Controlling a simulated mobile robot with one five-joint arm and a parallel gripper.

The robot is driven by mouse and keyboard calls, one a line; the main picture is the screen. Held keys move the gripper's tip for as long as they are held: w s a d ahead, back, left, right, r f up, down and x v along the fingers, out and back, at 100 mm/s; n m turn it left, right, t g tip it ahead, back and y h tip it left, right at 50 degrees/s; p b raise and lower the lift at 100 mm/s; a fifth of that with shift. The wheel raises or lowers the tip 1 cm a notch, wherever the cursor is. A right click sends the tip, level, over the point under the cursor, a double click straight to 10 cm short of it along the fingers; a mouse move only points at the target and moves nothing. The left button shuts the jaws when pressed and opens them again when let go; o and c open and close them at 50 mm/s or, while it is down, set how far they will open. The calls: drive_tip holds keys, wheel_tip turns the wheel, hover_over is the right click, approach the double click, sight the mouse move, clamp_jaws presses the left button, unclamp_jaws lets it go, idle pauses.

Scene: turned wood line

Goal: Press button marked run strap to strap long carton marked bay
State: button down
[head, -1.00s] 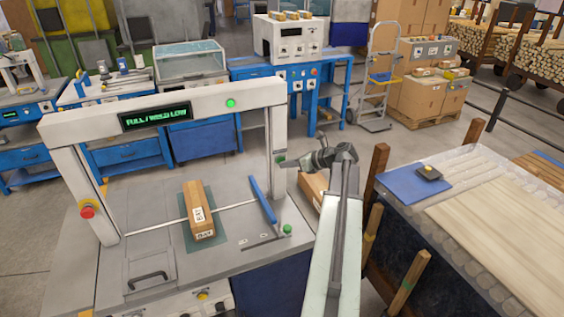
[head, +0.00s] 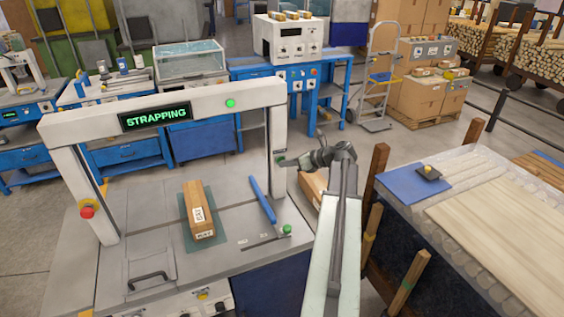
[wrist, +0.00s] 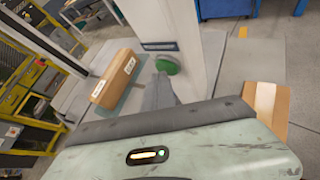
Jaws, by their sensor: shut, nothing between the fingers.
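The strapping machine's white arch (head: 180,103) stands over its table, and its display (head: 156,115) reads "STRAPPING". A long brown carton (head: 198,205) with white labels lies on a green pad under the arch; it also shows in the wrist view (wrist: 116,77). A green button (head: 281,159) sits on the arch's right post; it is large in the wrist view (wrist: 167,65). My gripper (head: 291,162) is shut and empty, with its tip at this button. In the wrist view the gripper (wrist: 163,80) points at the button; whether they touch is hard to tell.
A red stop button (head: 87,212) is on the left post. A second carton (head: 313,185) lies right of the machine.

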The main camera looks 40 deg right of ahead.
drive_tip(key=shift+s+a, duration=0.25)
drive_tip(key=shift+s, duration=0.4)
drive_tip(key=s, duration=0.1)
drive_tip(key=s+a, duration=0.1)
drive_tip(key=s, duration=0.1)
drive_tip(key=s+a, duration=0.1)
drive_tip(key=shift+s, duration=0.35)
idle(0.4)
